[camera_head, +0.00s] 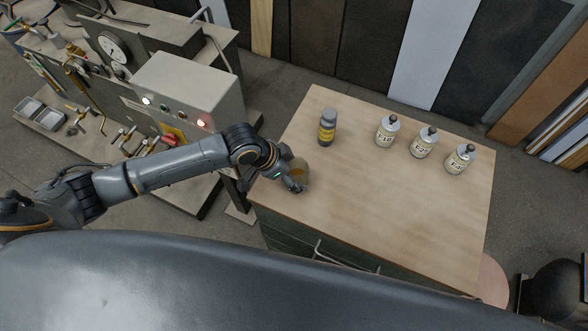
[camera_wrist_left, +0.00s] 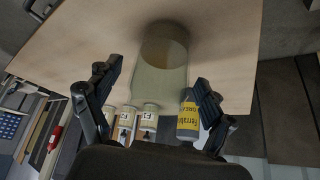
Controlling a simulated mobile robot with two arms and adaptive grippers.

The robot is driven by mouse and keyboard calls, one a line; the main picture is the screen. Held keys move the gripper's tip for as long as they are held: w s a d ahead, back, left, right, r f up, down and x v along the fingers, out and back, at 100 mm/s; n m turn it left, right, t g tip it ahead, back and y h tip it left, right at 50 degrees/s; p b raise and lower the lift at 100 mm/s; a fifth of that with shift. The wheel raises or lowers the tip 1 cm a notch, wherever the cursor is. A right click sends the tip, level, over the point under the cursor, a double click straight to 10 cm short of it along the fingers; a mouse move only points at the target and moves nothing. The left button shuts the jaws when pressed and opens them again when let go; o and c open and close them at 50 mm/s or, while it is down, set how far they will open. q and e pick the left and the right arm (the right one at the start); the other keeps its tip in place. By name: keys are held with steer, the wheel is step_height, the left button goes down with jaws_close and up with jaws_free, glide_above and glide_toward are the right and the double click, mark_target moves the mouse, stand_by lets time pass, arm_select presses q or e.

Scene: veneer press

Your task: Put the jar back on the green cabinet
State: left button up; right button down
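The jar (camera_head: 301,169) is clear glass with some amber contents. It appears to stand on the wooden top (camera_head: 400,222) of the dark green cabinet (camera_head: 290,241), near its left edge. In the left wrist view the jar (camera_wrist_left: 160,78) is between the fingers of my left gripper (camera_wrist_left: 158,92), and that view is upside down. A strip of wood shows between each finger and the glass, so the fingers look open and apart from it. In the head view my left gripper (camera_head: 294,184) partly covers the jar. My right gripper is not in view.
A grey bottle with a yellow label (camera_head: 327,127) stands just behind the jar. Three white labelled bottles (camera_head: 386,131), (camera_head: 423,143), (camera_head: 460,159) stand along the back right. The front and middle of the top are clear. A press with a control box (camera_head: 190,90) stands at left.

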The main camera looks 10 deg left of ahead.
arm_select(q)
steer(key=v, duration=1.2)
steer(key=shift+r+b, duration=0.15)
steer(key=shift+b, duration=0.3)
